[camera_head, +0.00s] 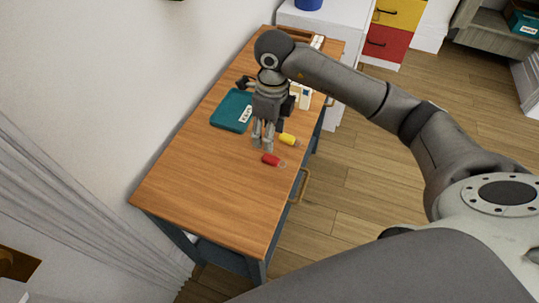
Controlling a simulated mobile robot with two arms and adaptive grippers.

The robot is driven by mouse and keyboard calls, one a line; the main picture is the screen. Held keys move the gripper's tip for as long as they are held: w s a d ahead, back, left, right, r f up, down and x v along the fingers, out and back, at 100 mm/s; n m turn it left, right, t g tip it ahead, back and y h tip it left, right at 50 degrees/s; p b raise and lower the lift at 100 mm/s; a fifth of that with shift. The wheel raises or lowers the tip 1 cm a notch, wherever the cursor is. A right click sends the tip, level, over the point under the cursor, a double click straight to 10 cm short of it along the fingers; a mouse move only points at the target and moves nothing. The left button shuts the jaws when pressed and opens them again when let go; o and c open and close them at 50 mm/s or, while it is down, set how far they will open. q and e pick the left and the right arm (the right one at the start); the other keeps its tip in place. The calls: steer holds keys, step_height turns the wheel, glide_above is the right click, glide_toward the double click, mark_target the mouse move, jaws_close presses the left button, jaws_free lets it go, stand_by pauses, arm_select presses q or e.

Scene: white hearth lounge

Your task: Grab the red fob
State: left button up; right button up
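The red fob (271,159) lies on the wooden table (215,195), near its right edge, with a small ring at its right end. My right gripper (263,144) comes in from the right and points down over the table, just behind and slightly left of the red fob. Its two fingers are apart with nothing visible between them. It appears to be clear of the fob, though its exact height is hard to tell. My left gripper is not in view.
A yellow fob (288,140) lies close behind the red one, right of my gripper. A teal folder or tray (229,112) with a white label lies to the left. Pale objects (304,96) stand behind. The front of the table is clear.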

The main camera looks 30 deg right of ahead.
glide_above(272, 159)
steer(key=shift+h, duration=0.3)
steer(key=f, duration=0.4)
steer(key=shift+w+d+f+p, duration=0.2)
steer(key=shift+d+f+p, duration=0.1)
steer(key=shift+f+p, duration=0.1)
steer(key=f, duration=0.1)
steer(key=f+p, duration=0.1)
steer(key=f, duration=0.2)
steer(key=shift+s+a+f+p, duration=0.2)
steer(key=shift+a+f+p, duration=0.05)
steer(key=shift+f+p, duration=0.1)
steer(key=shift+f, duration=0.55)
steer(key=c, duration=1)
steer(key=shift+r, duration=0.1)
